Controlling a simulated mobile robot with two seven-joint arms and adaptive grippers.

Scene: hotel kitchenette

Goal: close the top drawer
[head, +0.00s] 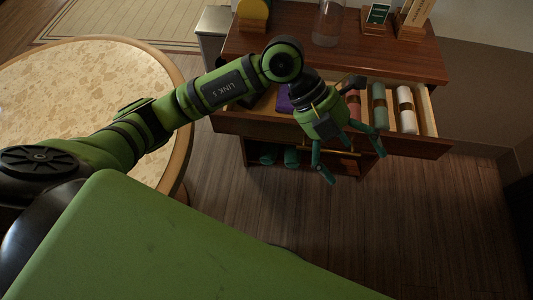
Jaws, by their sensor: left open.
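The top drawer (428,146) of the wooden cabinet is pulled out. It holds rolled cloths in reddish, green and white, and a purple item farther left. My left gripper (356,168) is open and empty, in front of the drawer's front panel. Its two fingers point down and toward the lower right. A brass-coloured handle (345,153) shows between the fingers; I cannot tell whether they touch it. My gripper and forearm hide the middle of the drawer. My right gripper is not in view.
The cabinet top (300,48) bears a glass jar (327,24), a small framed sign (377,16) and a wooden holder (412,20). An open shelf below holds green rolls (291,157). A round table (75,75) stands at left, under my arm. Floor before the cabinet is clear.

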